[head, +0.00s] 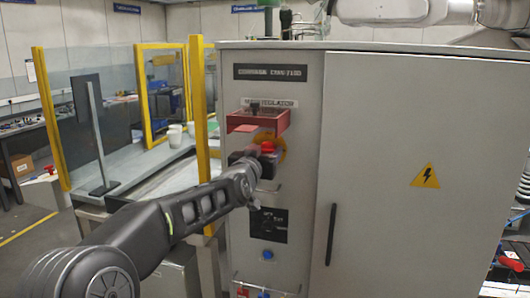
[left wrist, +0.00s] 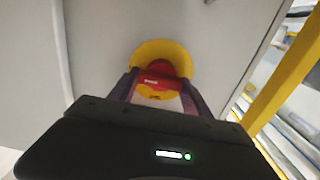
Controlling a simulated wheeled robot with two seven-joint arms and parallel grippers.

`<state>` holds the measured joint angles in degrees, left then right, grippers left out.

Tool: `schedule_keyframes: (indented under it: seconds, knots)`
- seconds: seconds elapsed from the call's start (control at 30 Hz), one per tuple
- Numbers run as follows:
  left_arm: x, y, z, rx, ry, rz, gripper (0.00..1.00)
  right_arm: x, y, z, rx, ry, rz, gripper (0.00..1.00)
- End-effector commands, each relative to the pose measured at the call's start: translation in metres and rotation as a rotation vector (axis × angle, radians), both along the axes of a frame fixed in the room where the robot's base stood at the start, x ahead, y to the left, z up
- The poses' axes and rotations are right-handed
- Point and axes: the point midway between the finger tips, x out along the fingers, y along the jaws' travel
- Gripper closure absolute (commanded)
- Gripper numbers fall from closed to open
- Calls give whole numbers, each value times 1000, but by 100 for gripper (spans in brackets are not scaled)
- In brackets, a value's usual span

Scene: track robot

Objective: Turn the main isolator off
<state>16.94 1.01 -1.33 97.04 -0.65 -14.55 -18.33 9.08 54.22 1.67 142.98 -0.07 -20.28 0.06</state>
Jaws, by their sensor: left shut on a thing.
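The main isolator is a red handle (head: 267,147) on a yellow round plate (head: 283,148), on the narrow left panel of a grey cabinet. A red cover-like frame (head: 270,120) juts out just above it, under a white label (head: 284,103) that is partly hidden. My left gripper (head: 264,156) is at the handle, and its wrist hides part of the plate. In the left wrist view the red handle (left wrist: 160,82) lies between the two dark fingers, with the yellow plate (left wrist: 160,48) behind. My left gripper is shut on the handle. My right gripper is not seen.
Below are a black switch plate (head: 268,225), a blue button (head: 267,255) and small controls at the panel's bottom. The cabinet's right door (head: 385,170) has a long dark handle (head: 331,235). A yellow-framed guard (head: 199,115) stands close on the left.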

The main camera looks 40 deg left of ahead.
Motion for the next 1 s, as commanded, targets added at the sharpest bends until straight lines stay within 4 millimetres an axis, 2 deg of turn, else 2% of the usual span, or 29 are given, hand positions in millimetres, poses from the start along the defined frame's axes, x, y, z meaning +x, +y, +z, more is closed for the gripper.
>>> schedule_keyframes:
  seconds: [0.47, 0.67, 1.0]
  knots:
    - [0, 0, -2, -87, -30, -1, 84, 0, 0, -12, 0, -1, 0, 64]
    - [0, 0, -4, -206, -73, -1, 84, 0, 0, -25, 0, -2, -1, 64]
    - [0, 2, -4, -499, -173, 0, 84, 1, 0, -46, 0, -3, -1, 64]
